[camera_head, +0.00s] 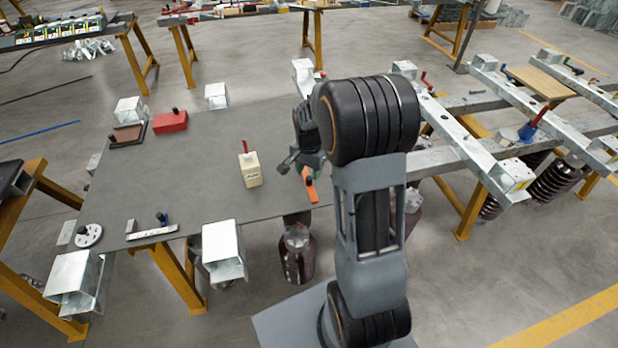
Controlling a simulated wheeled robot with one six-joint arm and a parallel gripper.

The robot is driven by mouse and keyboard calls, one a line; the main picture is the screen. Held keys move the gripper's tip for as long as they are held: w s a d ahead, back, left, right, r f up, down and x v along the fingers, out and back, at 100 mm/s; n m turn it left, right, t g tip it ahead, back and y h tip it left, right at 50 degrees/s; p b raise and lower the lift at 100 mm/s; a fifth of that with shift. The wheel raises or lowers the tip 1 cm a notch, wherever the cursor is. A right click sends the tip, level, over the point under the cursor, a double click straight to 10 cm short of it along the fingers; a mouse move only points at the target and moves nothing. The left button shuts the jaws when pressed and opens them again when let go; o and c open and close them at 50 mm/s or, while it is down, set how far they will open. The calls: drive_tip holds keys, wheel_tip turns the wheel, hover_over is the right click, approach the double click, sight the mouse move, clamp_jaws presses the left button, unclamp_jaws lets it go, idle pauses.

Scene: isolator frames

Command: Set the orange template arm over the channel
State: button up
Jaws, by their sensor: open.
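The orange template arm (310,187) is a short flat orange strip at the right front of the grey table top (200,200), with a dark knob at its upper end. My gripper (297,168) is open just above and left of that end. I cannot tell whether its fingers touch the knob, since the gripper and arm partly hide the area. Galvanised steel channels (455,135) lie on the frame to the right, behind my arm. I cannot tell which one is the task's channel.
A cream block (250,170) with a red handle stands left of my gripper. A red block (170,122) and a brown plate (127,134) lie at the far left. A white disc (89,235) and a pale strip (151,233) lie at the front left. The table's middle is clear.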

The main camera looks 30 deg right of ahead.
sight(309, 178)
drive_tip(key=shift+f, duration=2.15)
clamp_jaws()
